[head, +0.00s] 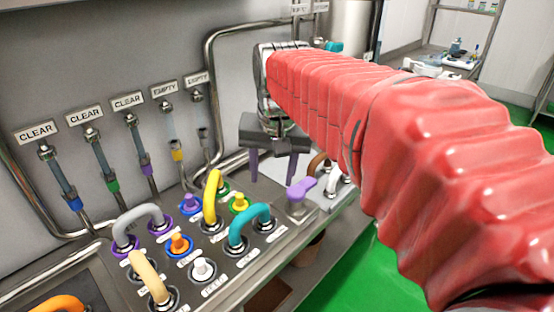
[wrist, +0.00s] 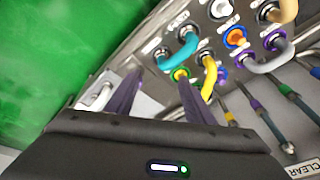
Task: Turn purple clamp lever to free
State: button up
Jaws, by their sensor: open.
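The purple clamp lever (head: 301,189) stands on a metal block at the right end of the sloped panel in the head view. Its rounded handle leans up to the right. My gripper (head: 272,178) is open and empty, fingers pointing down, above and to the left of the lever. No contact with the lever shows. In the wrist view the gripper (wrist: 155,84) has its two dark purple fingers spread wide. I cannot make out the lever there; a finger may hide it.
The panel (head: 236,264) carries a yellow hose bend (head: 211,196), a teal one (head: 249,224), a grey one (head: 141,220) and several coloured plugs close by. Sight tubes with CLEAR and EMPTY labels line the wall (head: 70,100). Green floor (head: 345,275) is open at right.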

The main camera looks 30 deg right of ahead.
jog(key=w+d+m+g, duration=0.1)
jog(key=w+d+m, duration=0.3)
jog(key=w+d, duration=0.35)
jog(key=m+g, duration=0.2)
jog(key=m, duration=0.2)
send_over(308, 180)
notch_tip(308, 180, down, 3)
jog(key=shift+s+a+f+y, duration=0.1)
jog(key=shift+y, duration=0.2)
jog(key=shift+f, duration=0.1)
notch_tip(308, 180, down, 14)
jog(key=shift+r, duration=0.2)
jog(key=shift+c, duration=0.5)
grip_shut()
